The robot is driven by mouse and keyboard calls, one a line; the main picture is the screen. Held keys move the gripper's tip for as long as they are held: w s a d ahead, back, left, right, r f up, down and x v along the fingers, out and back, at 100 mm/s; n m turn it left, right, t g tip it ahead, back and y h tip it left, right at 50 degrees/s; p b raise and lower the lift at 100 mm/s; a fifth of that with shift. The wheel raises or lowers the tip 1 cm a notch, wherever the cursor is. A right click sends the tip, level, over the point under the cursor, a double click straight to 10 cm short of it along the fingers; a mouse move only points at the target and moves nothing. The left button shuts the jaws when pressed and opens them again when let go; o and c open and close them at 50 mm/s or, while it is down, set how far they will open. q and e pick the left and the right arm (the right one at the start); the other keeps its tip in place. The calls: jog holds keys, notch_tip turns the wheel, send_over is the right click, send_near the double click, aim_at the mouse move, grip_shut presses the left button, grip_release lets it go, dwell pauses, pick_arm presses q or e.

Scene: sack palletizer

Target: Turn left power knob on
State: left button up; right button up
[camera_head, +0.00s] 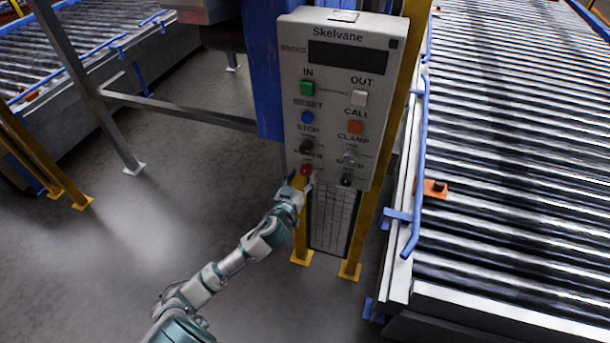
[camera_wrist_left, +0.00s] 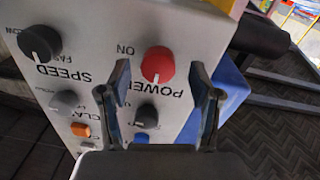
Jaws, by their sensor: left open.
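The red power knob (camera_head: 305,169) is at the lower left of the grey control panel (camera_head: 325,85) in the head view. In the left wrist view, where the panel appears upside down, the red knob (camera_wrist_left: 157,65) has a white pointer line and the labels "POWER" and "ON" beside it. My left gripper (camera_head: 302,182) is just below the knob in the head view. In the wrist view its two fingers (camera_wrist_left: 160,85) are spread apart with the knob beyond and between their tips. Contact with the knob cannot be told. My right gripper is not in view.
A black speed knob (camera_wrist_left: 40,43) sits beside the power knob. Green (camera_head: 308,88), white (camera_head: 359,98), blue (camera_head: 307,117) and orange (camera_head: 355,127) buttons are above. Yellow posts support the panel, and a roller conveyor (camera_head: 520,150) runs at right. Floor at left is open.

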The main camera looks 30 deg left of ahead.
pick_arm(q)
jog(key=shift+w+a+f, duration=0.1)
jog(key=shift+w+a, duration=0.2)
jog(key=shift+a, duration=0.2)
jog(key=shift+a+f, duration=0.1)
jog(key=shift+a, duration=0.15)
jog(key=shift+d+r, duration=0.2)
jog(key=shift+d, duration=0.55)
jog(key=shift+c, duration=0.7)
jog(key=shift+d+r, duration=0.1)
jog(key=shift+d, duration=0.25)
jog(key=c, duration=0.8)
jog(key=shift+c, duration=1.1)
jog(key=shift+a, duration=0.6)
jog(key=shift+d, duration=0.25)
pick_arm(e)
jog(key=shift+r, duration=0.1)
